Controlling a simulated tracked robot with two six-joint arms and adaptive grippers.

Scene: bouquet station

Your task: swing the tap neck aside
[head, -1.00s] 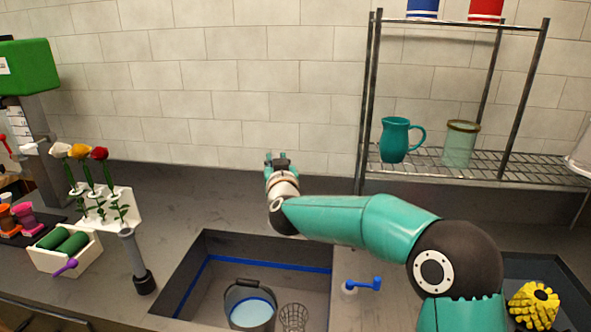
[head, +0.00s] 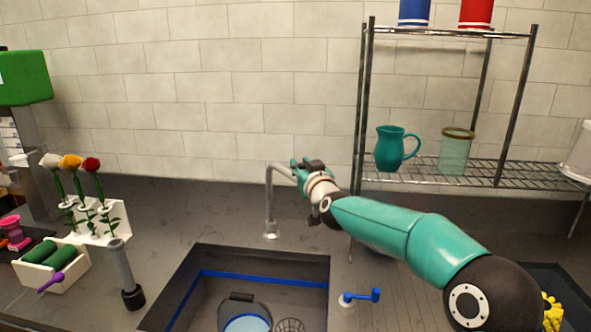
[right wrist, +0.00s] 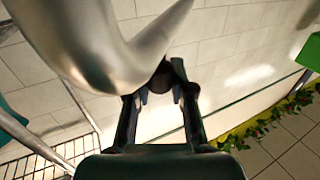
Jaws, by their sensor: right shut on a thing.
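The tap (head: 270,205) is a slim silver pipe standing behind the sink (head: 250,255). Its neck (head: 281,168) reaches to the right at the top, into my right gripper (head: 299,168). My right gripper is shut on the neck near its outlet end. In the right wrist view the neck (right wrist: 95,50) shows large and curved, and its dark outlet end lies between the fingers of the gripper (right wrist: 160,92). The gripper hides the end of the neck in the head view. My left gripper is not in view.
A wire shelf (head: 450,172) with a teal jug (head: 390,148) and a glass jar (head: 453,155) stands close to the right of my gripper. A bucket (head: 243,312) sits in the sink. A blue-handled lever (head: 362,296) is at the sink's right. Flowers (head: 72,165) stand left.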

